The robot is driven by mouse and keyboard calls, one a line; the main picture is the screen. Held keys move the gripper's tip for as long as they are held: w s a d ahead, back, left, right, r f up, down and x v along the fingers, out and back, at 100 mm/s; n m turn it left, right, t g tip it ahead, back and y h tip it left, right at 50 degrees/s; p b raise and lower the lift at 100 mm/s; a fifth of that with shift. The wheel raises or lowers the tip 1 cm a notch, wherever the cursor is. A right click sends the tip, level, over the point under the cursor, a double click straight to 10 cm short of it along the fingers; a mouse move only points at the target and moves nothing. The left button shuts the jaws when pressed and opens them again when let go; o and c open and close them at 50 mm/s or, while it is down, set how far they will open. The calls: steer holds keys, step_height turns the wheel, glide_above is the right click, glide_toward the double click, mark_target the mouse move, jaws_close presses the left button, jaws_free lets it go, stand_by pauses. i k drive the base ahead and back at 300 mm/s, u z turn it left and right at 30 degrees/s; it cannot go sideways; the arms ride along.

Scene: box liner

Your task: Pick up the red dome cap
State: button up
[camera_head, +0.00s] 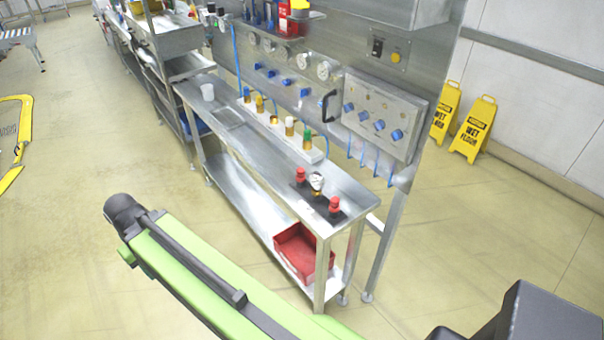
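Two red, round-topped pieces stand on the near end of the steel bench: one red piece (300,175) behind and left, one red piece (335,205) in front and right. Either may be the red dome cap; they are too small to tell apart. A small round gauge (316,182) stands between them, on a dark plate. I see no gripper fingers in this view.
A valve panel (385,115) rises behind. Yellow wet-floor signs (473,129) stand right. The floor in front is clear.

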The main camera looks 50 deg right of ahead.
mark_target(300, 176)
steer(key=i, duration=0.95)
steer(key=z, duration=0.05)
